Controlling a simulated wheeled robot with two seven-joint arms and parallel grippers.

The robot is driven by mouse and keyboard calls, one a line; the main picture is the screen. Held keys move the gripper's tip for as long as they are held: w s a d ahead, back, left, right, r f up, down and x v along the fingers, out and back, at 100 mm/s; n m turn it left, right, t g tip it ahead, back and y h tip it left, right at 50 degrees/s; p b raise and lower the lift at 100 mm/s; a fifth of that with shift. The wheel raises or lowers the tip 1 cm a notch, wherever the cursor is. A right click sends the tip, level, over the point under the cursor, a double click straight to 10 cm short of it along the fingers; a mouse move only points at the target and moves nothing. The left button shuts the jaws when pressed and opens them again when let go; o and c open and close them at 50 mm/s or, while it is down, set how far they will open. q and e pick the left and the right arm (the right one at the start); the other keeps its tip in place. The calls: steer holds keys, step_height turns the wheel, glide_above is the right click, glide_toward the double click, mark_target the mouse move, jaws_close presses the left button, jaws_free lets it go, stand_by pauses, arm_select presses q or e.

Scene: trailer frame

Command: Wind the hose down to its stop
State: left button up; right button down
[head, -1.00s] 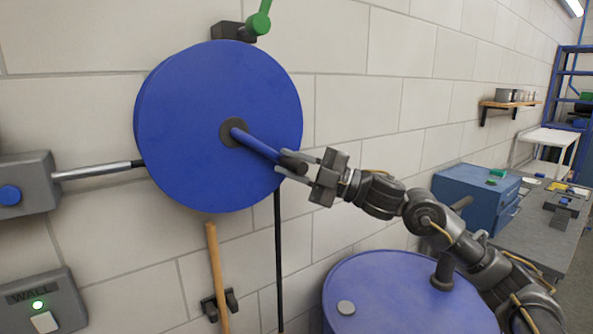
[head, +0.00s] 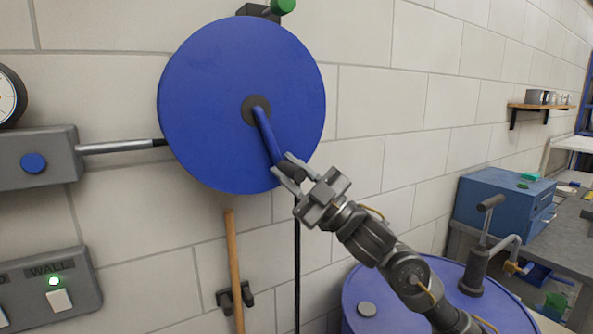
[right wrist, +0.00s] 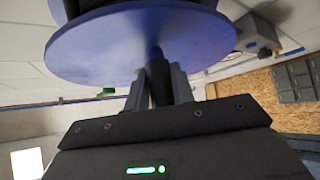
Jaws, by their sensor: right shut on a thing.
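The blue hose reel (head: 215,110) is a large disc on the wall in the head view. Its blue crank arm (head: 268,135) runs from the dark hub down and slightly right to a dark grip near the rim. My right gripper (head: 291,173) is shut on that crank handle. The right wrist view shows the dark handle (right wrist: 159,82) between the two fingers, with the reel disc (right wrist: 110,45) above. The black hose (head: 297,260) hangs straight down below the reel; its lower end is out of view. My left gripper is not in view.
A grey box with a blue button (head: 34,163) and a rod stands left of the reel. A wooden handle (head: 234,270) hangs below it. A blue drum (head: 400,300) with a pump stands lower right. A blue cabinet (head: 490,205) sits on the bench.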

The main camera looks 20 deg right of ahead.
steer(key=shift+a+f, duration=0.1)
steer(key=shift+a, duration=0.05)
steer(key=c, duration=1.5)
jaws_free()
steer(key=o, duration=0.3)
steer(key=shift+a, duration=0.2)
steer(key=shift+s+d, duration=0.1)
steer(key=shift+d, duration=0.15)
steer(key=shift+b+v, duration=2.1)
steer(key=shift+v, duration=3.15)
steer(key=shift+s, duration=0.1)
